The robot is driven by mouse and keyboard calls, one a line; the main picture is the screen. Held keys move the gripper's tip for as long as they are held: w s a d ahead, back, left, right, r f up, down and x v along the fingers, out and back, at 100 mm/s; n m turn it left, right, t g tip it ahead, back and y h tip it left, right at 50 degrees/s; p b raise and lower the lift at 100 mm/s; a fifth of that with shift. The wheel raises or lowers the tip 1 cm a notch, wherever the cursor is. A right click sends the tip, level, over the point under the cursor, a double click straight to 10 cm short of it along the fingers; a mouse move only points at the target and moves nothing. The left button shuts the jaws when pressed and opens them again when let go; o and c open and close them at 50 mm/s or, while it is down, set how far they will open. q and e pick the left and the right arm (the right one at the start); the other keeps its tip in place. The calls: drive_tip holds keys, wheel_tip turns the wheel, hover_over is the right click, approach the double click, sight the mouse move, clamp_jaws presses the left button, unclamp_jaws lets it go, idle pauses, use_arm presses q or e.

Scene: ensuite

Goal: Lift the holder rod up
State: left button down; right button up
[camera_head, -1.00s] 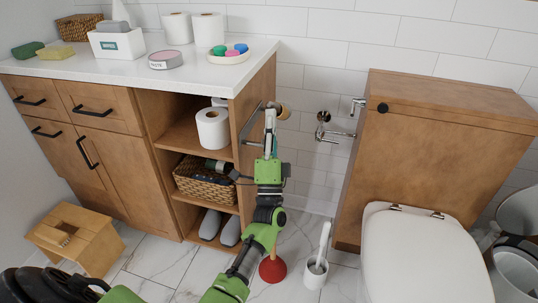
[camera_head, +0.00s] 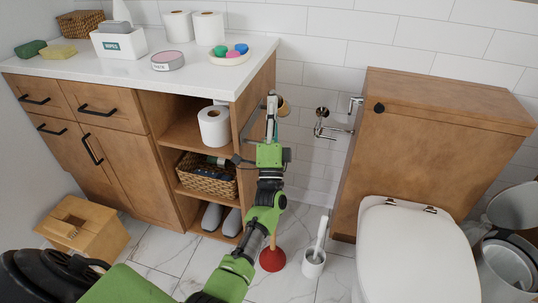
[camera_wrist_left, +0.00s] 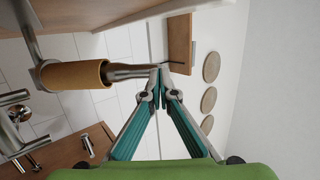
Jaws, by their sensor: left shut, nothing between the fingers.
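The holder rod (camera_wrist_left: 130,72) is a metal bar in the left wrist view. It carries a brown cardboard tube (camera_wrist_left: 75,75) and joins a metal arm at its left end. The tube also shows in the head view (camera_head: 283,107), beside the cabinet's right side; the rod is mostly hidden there behind my gripper. My left gripper (camera_head: 271,97) is shut and empty. In the left wrist view its fingertips (camera_wrist_left: 160,74) meet at the free end of the rod. I cannot tell if they touch it. My right gripper is not in view.
The wooden cabinet (camera_head: 110,175) with open shelves stands close left of my gripper. A toilet (camera_head: 415,250) and its wooden tank box (camera_head: 440,140) are at the right. A plunger (camera_head: 272,260) and a toilet brush (camera_head: 315,258) stand on the floor. Metal pipe fittings (camera_head: 325,125) stick out from the wall.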

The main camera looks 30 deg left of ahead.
use_arm(q)
drive_tip(key=w+r+p, duration=0.1)
drive_tip(key=r, duration=0.1)
drive_tip(key=w+r+p, duration=0.1)
drive_tip(key=w+r, duration=0.1)
drive_tip(key=shift+w+a, duration=0.1)
drive_tip(key=shift+a, duration=0.3)
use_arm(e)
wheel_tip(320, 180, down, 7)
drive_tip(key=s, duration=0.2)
use_arm(q)
drive_tip(key=x, duration=0.4)
drive_tip(key=w+d+x, duration=0.1)
drive_tip(key=shift+w+a+b, duration=0.15)
drive_tip(key=shift+w+b, duration=0.1)
drive_tip(key=shift+b, duration=0.1)
drive_tip(key=w, duration=0.2)
drive_tip(key=r, duration=0.1)
drive_tip(key=shift+w+a+r+b, duration=0.1)
drive_tip(key=shift+w+a+b, duration=0.2)
drive_tip(key=shift+w+a, duration=0.1)
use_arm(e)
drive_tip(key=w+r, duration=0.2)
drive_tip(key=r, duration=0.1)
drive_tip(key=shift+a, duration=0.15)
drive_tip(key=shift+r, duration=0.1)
